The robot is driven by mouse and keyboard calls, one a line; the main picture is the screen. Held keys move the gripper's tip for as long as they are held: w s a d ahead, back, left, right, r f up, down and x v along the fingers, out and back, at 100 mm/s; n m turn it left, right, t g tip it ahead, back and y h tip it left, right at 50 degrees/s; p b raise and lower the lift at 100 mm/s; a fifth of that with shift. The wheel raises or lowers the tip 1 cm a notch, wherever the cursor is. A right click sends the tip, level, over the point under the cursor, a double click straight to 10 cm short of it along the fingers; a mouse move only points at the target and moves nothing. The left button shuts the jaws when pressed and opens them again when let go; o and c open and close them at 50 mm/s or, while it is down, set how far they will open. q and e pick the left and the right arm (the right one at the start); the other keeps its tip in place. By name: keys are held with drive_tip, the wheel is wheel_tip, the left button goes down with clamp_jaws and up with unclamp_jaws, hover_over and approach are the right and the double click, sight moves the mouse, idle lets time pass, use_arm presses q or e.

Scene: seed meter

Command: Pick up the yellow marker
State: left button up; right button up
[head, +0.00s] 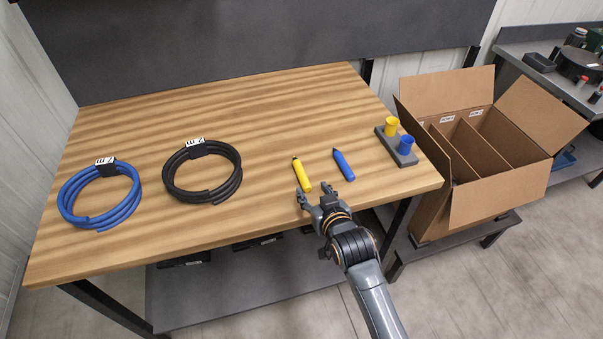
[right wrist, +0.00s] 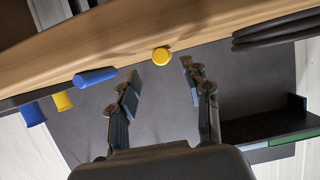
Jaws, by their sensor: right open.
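The yellow marker (head: 301,174) lies on the wooden table (head: 250,110) near its front edge, with its dark tip pointing away from me. In the right wrist view the end of the yellow marker (right wrist: 161,56) shows between and beyond my fingertips. My right gripper (head: 316,200) is open and empty at the front edge, close to the near end of the marker. In the right wrist view the right gripper (right wrist: 161,75) has its two fingers spread wide apart. My left gripper is not in view.
A blue marker (head: 343,165) lies just right of the yellow one. A grey holder (head: 402,158) with a yellow cup (head: 391,126) and a blue cup (head: 406,145) stands farther right. Black (head: 203,195) and blue (head: 125,215) cable coils lie left. An open divided cardboard box (head: 500,200) stands beyond the table's right edge.

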sight(307, 185)
drive_tip(key=x, duration=0.5)
drive_tip(key=shift+s+a+r+p, duration=0.1)
drive_tip(key=shift+a+p, duration=0.1)
drive_tip(key=shift+p, duration=0.1)
clamp_jaws()
